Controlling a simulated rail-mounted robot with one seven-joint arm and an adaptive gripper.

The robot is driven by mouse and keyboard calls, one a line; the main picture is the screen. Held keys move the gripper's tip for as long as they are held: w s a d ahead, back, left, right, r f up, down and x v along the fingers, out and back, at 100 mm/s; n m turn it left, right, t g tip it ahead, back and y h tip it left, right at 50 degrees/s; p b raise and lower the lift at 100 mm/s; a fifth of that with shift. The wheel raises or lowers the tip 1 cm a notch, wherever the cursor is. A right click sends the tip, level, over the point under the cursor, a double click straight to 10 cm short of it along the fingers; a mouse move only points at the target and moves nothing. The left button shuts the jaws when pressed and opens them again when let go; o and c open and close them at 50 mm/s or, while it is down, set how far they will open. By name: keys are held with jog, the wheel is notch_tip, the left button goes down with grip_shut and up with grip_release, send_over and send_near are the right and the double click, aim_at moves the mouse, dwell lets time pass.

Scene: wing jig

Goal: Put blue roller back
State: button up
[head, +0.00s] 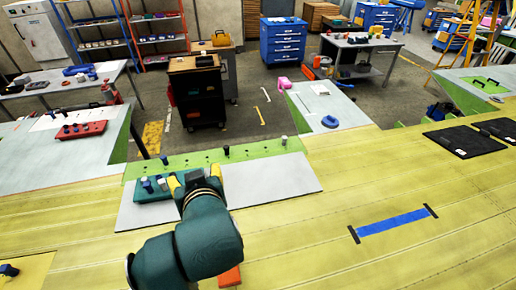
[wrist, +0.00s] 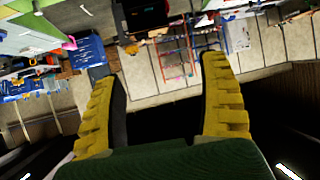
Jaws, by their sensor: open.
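My gripper (head: 195,177) is over the grey sheet on the wing panel, beside a green tray (head: 139,194) of small upright pieces. In the wrist view my gripper (wrist: 160,72) has its two yellow fingers wide apart, with nothing between them. A blue piece (head: 147,186) stands in the tray. I cannot tell for certain which is the blue roller. My arm and gripper hide part of the tray's right side.
The grey sheet (head: 275,178) is clear to the right of my gripper. A blue strip (head: 392,222) with black ends and black mats (head: 470,140) lie farther right. A red tray (head: 80,131) lies on the left panel. An orange object (head: 230,277) shows beside my arm.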

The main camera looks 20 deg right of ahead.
jog(key=s+d+r+m+t+h+p, duration=0.1)
jog(key=s+d+r+t, duration=0.4)
jog(key=r, duration=0.6)
jog(key=s+d+r+m+t+h+p, duration=0.1)
jog(key=s+d+r+t, duration=0.4)
jog(key=s+r, duration=0.5)
jog(key=shift+s+r+h, duration=0.3)
jog(key=shift+r+h, duration=0.1)
jog(key=shift+r, duration=0.25)
